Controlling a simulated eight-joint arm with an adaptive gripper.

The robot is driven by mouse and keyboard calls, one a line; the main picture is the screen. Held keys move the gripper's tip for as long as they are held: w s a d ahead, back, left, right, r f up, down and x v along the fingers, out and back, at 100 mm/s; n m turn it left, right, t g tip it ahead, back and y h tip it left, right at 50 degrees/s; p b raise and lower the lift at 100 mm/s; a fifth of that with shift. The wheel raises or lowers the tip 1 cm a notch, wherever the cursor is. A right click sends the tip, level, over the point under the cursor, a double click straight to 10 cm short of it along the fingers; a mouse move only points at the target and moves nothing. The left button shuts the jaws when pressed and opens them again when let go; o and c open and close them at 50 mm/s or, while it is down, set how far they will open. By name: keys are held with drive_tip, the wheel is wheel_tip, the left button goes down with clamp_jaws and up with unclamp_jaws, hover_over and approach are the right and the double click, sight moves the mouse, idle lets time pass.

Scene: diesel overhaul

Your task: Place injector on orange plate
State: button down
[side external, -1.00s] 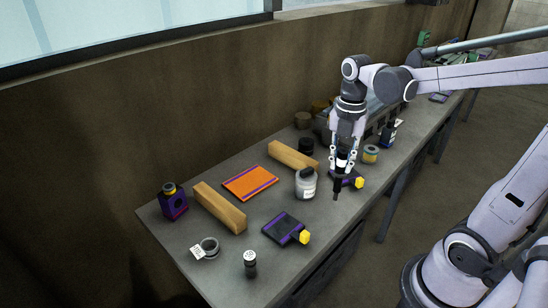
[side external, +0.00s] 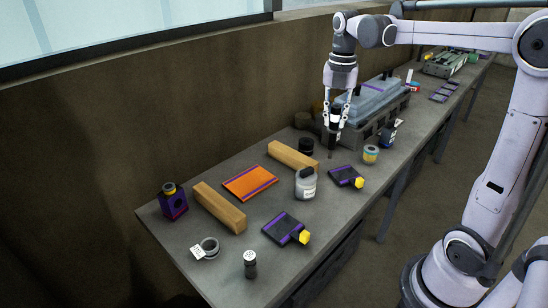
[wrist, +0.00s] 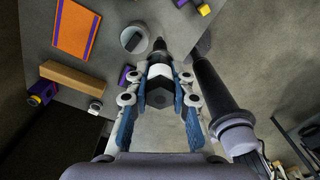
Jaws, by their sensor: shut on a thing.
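The injector (side external: 333,142), a dark slim part with a narrow tip, hangs tip down from my gripper (side external: 336,118). My gripper is shut on it, and the tip is above the bench. In the wrist view the injector (wrist: 159,85) is between the fingers of my gripper (wrist: 160,92), partly hidden by them. The orange plate (side external: 250,183), edged with purple, lies flat on the bench to the left of my gripper. It also shows at the upper left of the wrist view (wrist: 75,28).
Another wooden block (side external: 219,208) lies left of the plate. Dark purple-edged pads (side external: 346,175) lie toward the front. A grey engine block (side external: 372,100) stands behind.

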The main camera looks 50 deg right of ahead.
drive_tip(key=w+a+f+n, duration=0.1)
drive_tip(key=w+a+n, duration=0.15)
drive_tip(key=w, duration=1.05)
drive_tip(key=w+a+f, duration=0.7)
drive_tip(key=a+f, duration=0.3)
drive_tip(key=f, duration=0.1)
drive_tip(key=shift+f, duration=0.25)
drive_tip(key=shift+w+f+m, duration=0.1)
drive_tip(key=shift+m, duration=0.15)
drive_tip(key=c, duration=1.2)
unclamp_jaws()
drive_tip(key=shift+f, duration=0.1)
drive_tip(key=shift+o, duration=0.2)
